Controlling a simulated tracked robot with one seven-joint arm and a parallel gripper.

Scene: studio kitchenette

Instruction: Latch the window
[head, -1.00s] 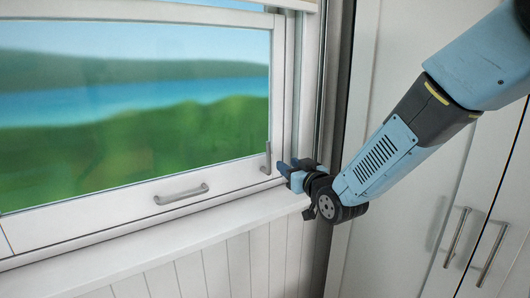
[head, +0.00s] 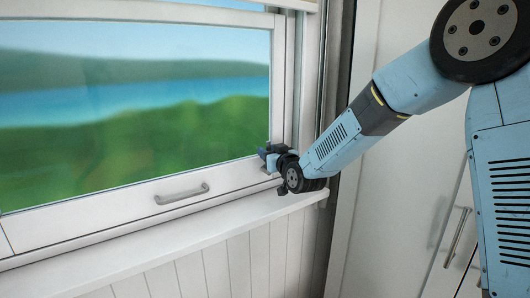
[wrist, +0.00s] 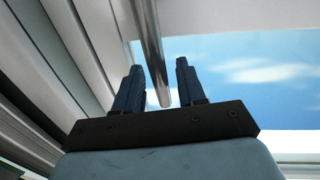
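The window (head: 130,206) has a white sash and is down, with its lower rail near the sill. Its latch is a grey metal lever (wrist: 150,45) at the sash's lower right corner. In the wrist view the lever reaches down between the two dark blue fingers of my gripper (wrist: 157,78). The fingers are apart, with a visible gap on each side of the lever. In the head view my gripper (head: 265,153) is at that corner and hides most of the lever.
A grey pull handle (head: 182,194) sits on the sash's lower rail, left of my gripper. The white sill (head: 150,242) runs below and is clear. Tall white cabinet doors with a metal handle (head: 457,237) stand at the right.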

